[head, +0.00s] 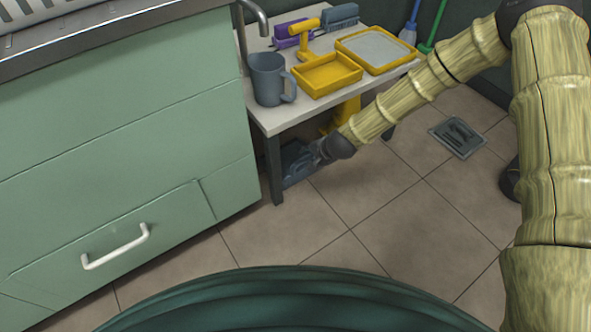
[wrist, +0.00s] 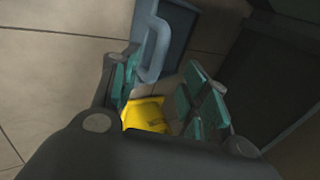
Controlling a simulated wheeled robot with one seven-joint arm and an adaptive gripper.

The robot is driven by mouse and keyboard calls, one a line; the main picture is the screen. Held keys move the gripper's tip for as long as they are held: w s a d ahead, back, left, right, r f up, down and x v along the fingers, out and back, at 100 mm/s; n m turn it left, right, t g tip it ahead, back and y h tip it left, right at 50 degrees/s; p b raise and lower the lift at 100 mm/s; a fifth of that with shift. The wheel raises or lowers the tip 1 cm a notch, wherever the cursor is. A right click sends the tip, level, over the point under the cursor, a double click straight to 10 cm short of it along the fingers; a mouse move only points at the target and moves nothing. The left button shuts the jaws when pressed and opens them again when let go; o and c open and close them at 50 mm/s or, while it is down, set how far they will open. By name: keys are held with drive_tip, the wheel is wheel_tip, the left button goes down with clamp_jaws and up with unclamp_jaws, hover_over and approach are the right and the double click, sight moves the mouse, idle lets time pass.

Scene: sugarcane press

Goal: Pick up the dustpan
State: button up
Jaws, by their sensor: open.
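The dustpan is a blue-grey pan on the floor under the small table; in the head view its dark pan (head: 294,176) shows partly, behind the table's front leg and my gripper. In the wrist view the pan (wrist: 177,40) lies at the top, with its looped handle (wrist: 152,50) pointing down toward my gripper. My gripper (head: 312,157) reaches low under the table. In the wrist view its teal-padded fingers (wrist: 165,92) are apart, and the end of the handle appears between them, nearer the left finger. I cannot tell whether they touch.
The table (head: 290,118) stands over the gripper, bearing a grey mug (head: 266,80), yellow trays (head: 327,75) and brushes. A yellow object (wrist: 145,113) is close below the fingers. Green cabinets (head: 120,150) stand left. A floor drain (head: 458,137) is at right; the front tiles are clear.

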sight(302, 161)
drive_tip(key=b+x, duration=0.2)
drive_tip(key=x, duration=0.3)
drive_tip(key=shift+w+a+f+b, duration=0.15)
drive_tip(key=shift+f+b, duration=0.15)
drive_tip(key=shift+f, duration=0.05)
drive_tip(key=b+x, duration=0.4)
drive_tip(key=x, duration=0.1)
clamp_jaws()
